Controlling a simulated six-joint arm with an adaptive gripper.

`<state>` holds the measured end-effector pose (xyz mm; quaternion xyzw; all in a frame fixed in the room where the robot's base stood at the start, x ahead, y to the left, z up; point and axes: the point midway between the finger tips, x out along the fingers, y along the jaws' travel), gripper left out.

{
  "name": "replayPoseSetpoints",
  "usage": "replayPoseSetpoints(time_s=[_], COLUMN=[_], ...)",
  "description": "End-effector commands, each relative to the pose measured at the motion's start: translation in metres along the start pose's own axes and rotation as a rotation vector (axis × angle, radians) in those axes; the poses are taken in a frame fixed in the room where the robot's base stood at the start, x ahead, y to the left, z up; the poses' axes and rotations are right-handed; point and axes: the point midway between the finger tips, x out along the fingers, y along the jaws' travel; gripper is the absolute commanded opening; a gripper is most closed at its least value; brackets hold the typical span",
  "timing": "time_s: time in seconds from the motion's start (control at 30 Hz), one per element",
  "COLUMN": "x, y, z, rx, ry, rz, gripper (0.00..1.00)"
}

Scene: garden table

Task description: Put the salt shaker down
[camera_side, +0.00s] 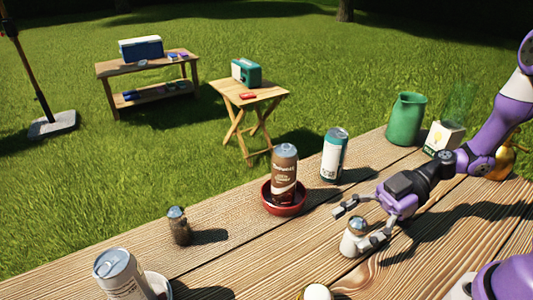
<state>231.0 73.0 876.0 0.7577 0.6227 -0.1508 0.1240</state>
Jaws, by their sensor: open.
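The salt shaker (352,240), pale with a metal cap, stands upright on the wooden table (235,262) right of the middle in the side view. My gripper (354,226) is open at the shaker. One finger is on its far left side, and the other is at its near right side, close to or touching it; I cannot tell which. The shaker's base appears to rest on the tabletop. A similar dark shaker (179,227), likely pepper, stands upright farther left.
A brown can (284,168) stands in a red bowl (269,203), with a teal and white can (334,155) behind. A green pitcher (406,120) and a carton (443,139) stand at the back right. A pale can (122,276) is front left. Boards between the dark shaker and my gripper are clear.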

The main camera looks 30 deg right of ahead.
Motion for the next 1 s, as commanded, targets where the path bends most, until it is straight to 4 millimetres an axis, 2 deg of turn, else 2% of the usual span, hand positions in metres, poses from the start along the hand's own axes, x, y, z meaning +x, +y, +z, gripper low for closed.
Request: replayPoseSetpoints(time_s=[0.13,0.17,0.2,0.27,0.3,0.77,0.87,1.0], x=[0.000,0.000,0.000,0.000,0.000,-0.002,-0.006,-0.015], y=[0.000,0.000,0.000,0.000,0.000,0.001,0.001,0.001], z=[0.000,0.000,0.000,0.000,0.000,-0.004,-0.012,-0.034], rx=[0.000,0.000,0.000,0.000,0.000,-0.001,-0.004,-0.007], ry=[0.000,0.000,0.000,0.000,0.000,-0.002,-0.001,-0.003], rz=[0.001,0.001,0.001,0.001,0.001,0.001,0.003,0.004], gripper=[0.74,0.69,0.49,0.20,0.00,0.00,0.00,0.00])
